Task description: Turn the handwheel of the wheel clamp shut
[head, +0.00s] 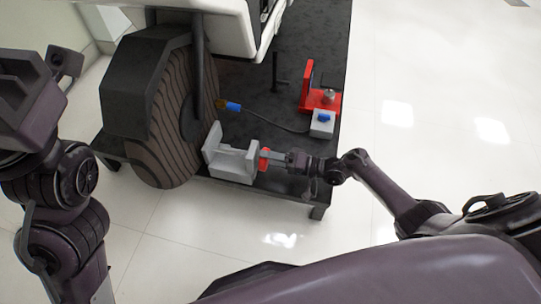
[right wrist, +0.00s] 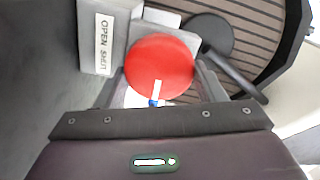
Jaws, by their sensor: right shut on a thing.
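The grey wheel clamp (head: 233,166) stands on the dark platform beside the brown-treaded wheel (head: 168,125). Its red handwheel (head: 264,160) faces my right gripper (head: 271,161). In the right wrist view the round red handwheel (right wrist: 160,62) lies between the fingers of my right gripper (right wrist: 161,85), which is shut on it. A white stripe on the handwheel points toward the bottom of that view, with a small blue spot at its end. A label (right wrist: 104,45) reading OPEN SHUT is on the clamp. My left arm is at the left; its gripper's (head: 35,85) fingers are unclear.
A red bracket (head: 308,88) and a grey box with a blue top (head: 322,124) stand on the platform (head: 315,50). A cable with a blue plug (head: 233,106) runs from the box toward the wheel. The floor to the right is clear.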

